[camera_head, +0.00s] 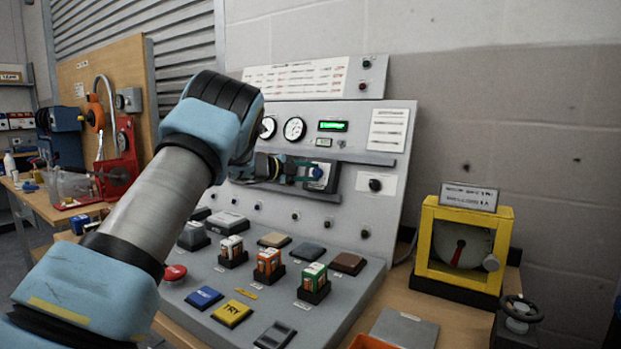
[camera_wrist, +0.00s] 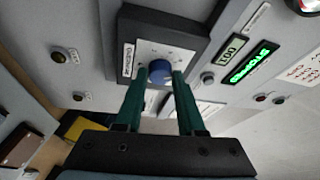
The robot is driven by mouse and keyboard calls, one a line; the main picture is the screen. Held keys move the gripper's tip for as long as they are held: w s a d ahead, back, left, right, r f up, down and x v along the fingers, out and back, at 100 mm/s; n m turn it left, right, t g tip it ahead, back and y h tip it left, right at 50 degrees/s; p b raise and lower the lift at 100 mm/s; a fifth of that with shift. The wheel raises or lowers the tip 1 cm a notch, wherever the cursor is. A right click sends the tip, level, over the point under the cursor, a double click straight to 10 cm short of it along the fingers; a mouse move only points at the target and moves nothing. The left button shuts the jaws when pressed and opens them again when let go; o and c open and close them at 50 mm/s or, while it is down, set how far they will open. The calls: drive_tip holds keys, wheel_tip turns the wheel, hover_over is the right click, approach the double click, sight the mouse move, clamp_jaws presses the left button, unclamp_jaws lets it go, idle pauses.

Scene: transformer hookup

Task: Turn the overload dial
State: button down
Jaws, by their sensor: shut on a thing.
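The overload dial is a blue round knob (camera_wrist: 158,72) on a white plate in a dark-framed unit, seen in the wrist view. In the head view the dial (camera_head: 317,173) sits on the upright panel, right of my gripper. My gripper (camera_wrist: 161,76) has its two green fingers on either side of the knob, shut on it. In the head view my gripper (camera_head: 304,173) reaches the dial from the left. The dial's marks are too small to read.
The grey panel (camera_head: 345,118) carries gauges (camera_head: 294,129), a green display (camera_head: 332,126) and a black knob (camera_head: 375,185). Several blocks and buttons stand on the sloping console below. A yellow-framed device (camera_head: 463,245) stands to the right.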

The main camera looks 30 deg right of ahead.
drive_tip(key=m, duration=0.2)
drive_tip(key=m+y, duration=0.1)
drive_tip(key=m, duration=0.1)
drive_tip(key=m+g+y, duration=0.1)
drive_tip(key=m, duration=0.1)
drive_tip(key=shift+d+r, duration=0.1)
drive_tip(key=shift+r, duration=0.15)
drive_tip(key=m+y, duration=0.1)
drive_tip(key=m, duration=0.1)
drive_tip(key=m+y, duration=0.1)
drive_tip(key=m, duration=0.2)
drive_tip(key=shift+d+r+t, duration=0.1)
drive_tip(key=shift+r+t, duration=0.05)
drive_tip(key=shift+t, duration=0.15)
drive_tip(key=c, duration=0.5)
unclamp_jaws()
drive_tip(key=b+v, duration=0.2)
drive_tip(key=v, duration=0.8)
drive_tip(key=shift+s+a+r, duration=0.15)
drive_tip(key=shift+a+r, duration=0.15)
drive_tip(key=shift+r, duration=0.05)
